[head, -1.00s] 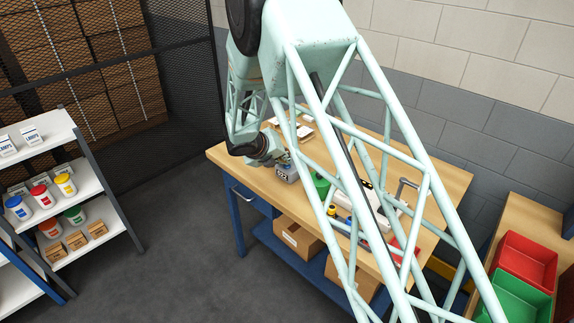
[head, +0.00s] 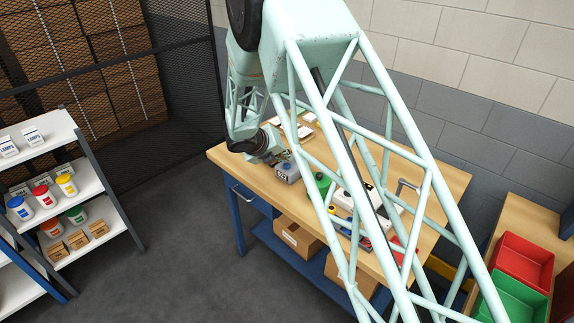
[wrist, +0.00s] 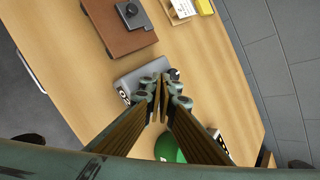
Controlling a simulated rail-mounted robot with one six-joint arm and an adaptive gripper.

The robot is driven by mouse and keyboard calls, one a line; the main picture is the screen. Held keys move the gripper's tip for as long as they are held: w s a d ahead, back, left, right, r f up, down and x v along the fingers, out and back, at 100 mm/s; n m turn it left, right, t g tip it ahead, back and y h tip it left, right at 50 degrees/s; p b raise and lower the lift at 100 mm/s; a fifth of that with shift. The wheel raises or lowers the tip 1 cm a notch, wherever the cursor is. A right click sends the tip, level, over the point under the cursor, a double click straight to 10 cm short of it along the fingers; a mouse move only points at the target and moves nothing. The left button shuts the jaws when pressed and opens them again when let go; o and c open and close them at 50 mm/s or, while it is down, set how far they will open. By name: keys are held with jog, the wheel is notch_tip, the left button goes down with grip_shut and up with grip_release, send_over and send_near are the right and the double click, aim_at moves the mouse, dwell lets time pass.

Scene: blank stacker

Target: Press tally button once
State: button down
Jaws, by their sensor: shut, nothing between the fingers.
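A grey tally box (head: 287,174) with a dark number display on its front stands on the wooden bench (head: 228,157). A small blue button (head: 286,165) shows on its top in the head view; the digits are too small to read surely. My gripper (head: 279,158) is beside and slightly behind the button in that view. In the wrist view my gripper (wrist: 162,88) is shut and empty, with its fingertips in front of the grey box (wrist: 128,86). The fingers hide part of the box and its button there. I cannot tell whether they touch it.
A green round object (wrist: 170,147) lies close to the fingers. A brown board with a black device (wrist: 118,38) is beyond the box. My arm's truss hides much of the bench. Shelves (head: 90,190) stand left; red (head: 525,260) and green bins are right.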

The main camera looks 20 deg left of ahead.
aim_at(285, 165)
jog(key=shift+r, duration=0.15)
jog(key=shift+r+p, duration=1.85)
jog(key=shift+r, duration=0.5)
